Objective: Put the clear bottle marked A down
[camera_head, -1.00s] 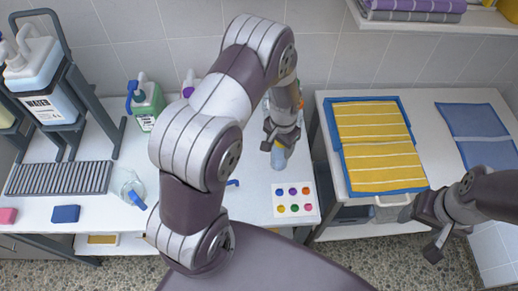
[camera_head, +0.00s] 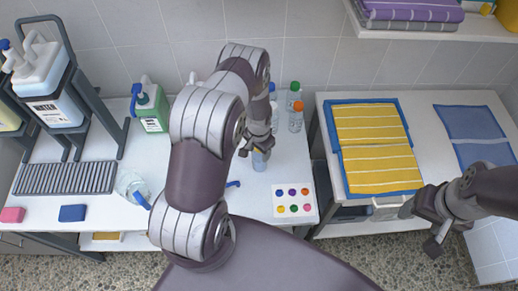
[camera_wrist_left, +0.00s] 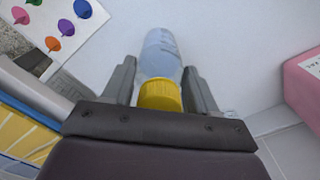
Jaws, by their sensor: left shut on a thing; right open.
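The clear bottle (camera_head: 260,161) is upright in my left gripper (camera_head: 257,147), at the white counter behind the card of coloured dots. In the left wrist view the bottle (camera_wrist_left: 160,55) has a yellow cap (camera_wrist_left: 160,94) between the two fingers. Its mark A does not show. I cannot tell whether its base touches the counter. My right gripper (camera_head: 430,228) is open and empty, in front of the right-hand counter.
The dot card (camera_head: 293,200) lies near the counter's front edge. Bottles with a green cap (camera_head: 294,92) and an orange cap (camera_head: 296,118) stand behind. Yellow striped towels (camera_head: 375,148) lie right.

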